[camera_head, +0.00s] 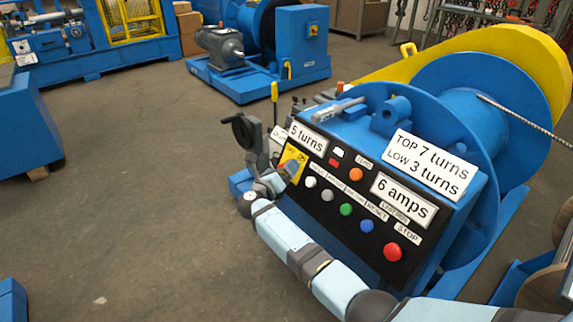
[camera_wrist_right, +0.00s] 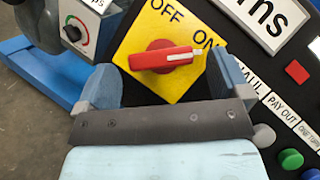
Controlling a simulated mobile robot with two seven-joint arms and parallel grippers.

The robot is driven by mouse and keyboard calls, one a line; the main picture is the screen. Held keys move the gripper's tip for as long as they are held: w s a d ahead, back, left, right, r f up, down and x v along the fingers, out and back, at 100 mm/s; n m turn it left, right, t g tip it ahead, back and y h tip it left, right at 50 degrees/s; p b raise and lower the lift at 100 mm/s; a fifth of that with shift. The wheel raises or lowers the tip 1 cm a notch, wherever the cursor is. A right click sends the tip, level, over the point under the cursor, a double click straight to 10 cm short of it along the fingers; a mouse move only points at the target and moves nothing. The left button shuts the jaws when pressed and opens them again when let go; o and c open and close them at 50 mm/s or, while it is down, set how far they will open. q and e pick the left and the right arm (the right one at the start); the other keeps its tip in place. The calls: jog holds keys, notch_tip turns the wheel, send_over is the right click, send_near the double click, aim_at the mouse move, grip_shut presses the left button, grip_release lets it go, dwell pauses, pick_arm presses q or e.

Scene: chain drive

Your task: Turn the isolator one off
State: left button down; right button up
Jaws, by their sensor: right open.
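The isolator is a red rotary handle (camera_wrist_right: 165,57) on a yellow plate (camera_wrist_right: 185,88) marked OFF at the upper left and ON at the right. The handle lies nearly level, with its white-marked end at the right near ON. The yellow plate also shows in the head view (camera_head: 294,160) at the left end of the sloping black panel. My right gripper (camera_wrist_right: 165,66) is open and empty, its fingers on either side of the handle. I cannot tell whether either finger touches it. In the head view my right gripper (camera_head: 279,168) partly covers the plate. My left gripper is not in view.
The black panel (camera_head: 322,178) carries several coloured buttons, including a red STOP button (camera_head: 392,252). A small dial (camera_wrist_right: 74,30) stands left of the isolator. A blue winch drum (camera_head: 470,95) is behind the panel. Open floor (camera_head: 130,190) lies to the left.

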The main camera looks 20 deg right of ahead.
jog(key=shift+w+d, duration=0.35)
jog(key=c, duration=0.9)
jog(key=shift+r, duration=0.1)
jog(key=shift+c, duration=0.2)
